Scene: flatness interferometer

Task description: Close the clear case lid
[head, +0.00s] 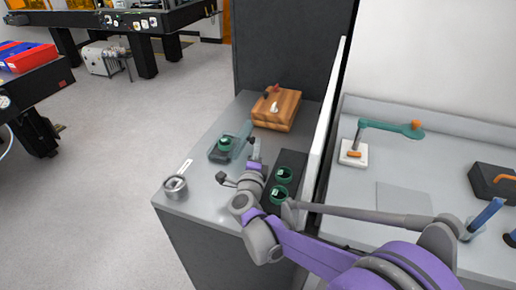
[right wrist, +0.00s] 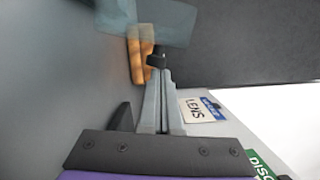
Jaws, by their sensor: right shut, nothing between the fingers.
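The clear case (head: 222,154) sits on the grey bench, with a dark base and a green ring in it. Its clear lid (head: 239,143) looks raised at the case's right side; its exact angle is hard to tell. A see-through panel, seemingly this lid, shows at the top of the right wrist view (right wrist: 165,20). My right gripper (head: 252,145) is shut and empty, just right of the lid; in the right wrist view its fingertips (right wrist: 160,72) point toward the panel. I cannot tell whether they touch. My left gripper is not in view.
A wooden box (head: 274,110) stands behind the case. A black tray (head: 290,197) with two green rings lies right of my gripper, beside a white partition (head: 325,125). A metal cup (head: 175,188) stands near the bench's front left. A LENS label (right wrist: 200,109) lies near my fingers.

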